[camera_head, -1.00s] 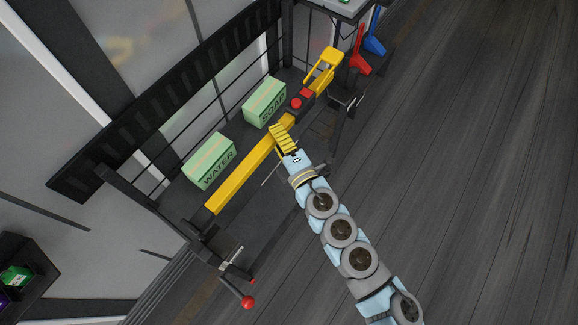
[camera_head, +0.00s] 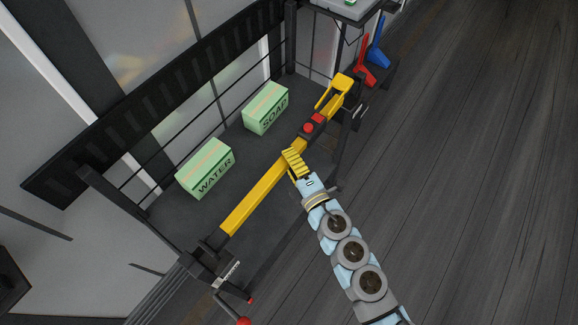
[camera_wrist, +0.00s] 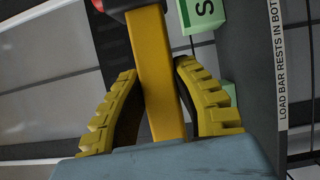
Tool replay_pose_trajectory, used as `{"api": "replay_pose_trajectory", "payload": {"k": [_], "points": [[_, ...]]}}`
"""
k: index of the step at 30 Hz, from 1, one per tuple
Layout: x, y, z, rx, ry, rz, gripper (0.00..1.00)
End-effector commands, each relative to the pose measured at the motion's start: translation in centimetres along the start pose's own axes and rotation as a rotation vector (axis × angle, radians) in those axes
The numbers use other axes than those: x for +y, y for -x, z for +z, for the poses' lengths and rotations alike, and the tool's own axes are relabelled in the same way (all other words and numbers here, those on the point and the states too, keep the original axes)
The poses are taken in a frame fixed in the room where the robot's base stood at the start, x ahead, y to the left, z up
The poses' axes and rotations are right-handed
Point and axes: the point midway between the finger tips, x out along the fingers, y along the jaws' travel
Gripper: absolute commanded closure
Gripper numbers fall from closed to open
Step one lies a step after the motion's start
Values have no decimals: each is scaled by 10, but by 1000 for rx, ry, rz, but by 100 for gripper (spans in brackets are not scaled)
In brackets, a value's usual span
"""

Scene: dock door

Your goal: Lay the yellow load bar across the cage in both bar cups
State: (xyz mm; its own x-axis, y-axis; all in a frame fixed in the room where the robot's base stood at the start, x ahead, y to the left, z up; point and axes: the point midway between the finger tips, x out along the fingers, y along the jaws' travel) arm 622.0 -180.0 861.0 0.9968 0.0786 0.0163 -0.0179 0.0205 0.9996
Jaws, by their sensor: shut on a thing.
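The yellow load bar (camera_head: 255,195) slants along the cage's open front in the head view, with a red-and-black middle part and a yellow handle (camera_head: 337,93) at its upper right. My gripper (camera_head: 293,161) is shut on the bar near its middle. In the wrist view, the bar (camera_wrist: 160,75) runs between both yellow ribbed fingers (camera_wrist: 155,105). The bar's lower-left end is close to a dark bracket (camera_head: 213,243) on the cage post, perhaps a bar cup. I cannot tell whether it rests there. The other cup is not clearly distinguishable near the handle end.
Green boxes marked WATER (camera_head: 205,168) and SOAP (camera_head: 266,108) stand on the dark cage floor (camera_head: 225,133). A red-ended lever (camera_head: 243,321) sticks out at lower left. Blue (camera_head: 377,45) and red (camera_head: 364,68) tools stand at upper right. The floor at right is clear.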

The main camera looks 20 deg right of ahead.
Motion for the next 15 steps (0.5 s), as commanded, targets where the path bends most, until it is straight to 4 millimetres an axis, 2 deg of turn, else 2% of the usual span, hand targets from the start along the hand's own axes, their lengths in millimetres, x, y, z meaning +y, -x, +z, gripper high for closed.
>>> {"api": "replay_pose_trajectory", "payload": {"k": [4, 12, 15], "points": [[-6, 0, -1, 1, 0, 2, 100], [-37, 0, -1, 1, -1, 2, 100], [-41, 0, -2, 2, 1, 3, 100]]}}
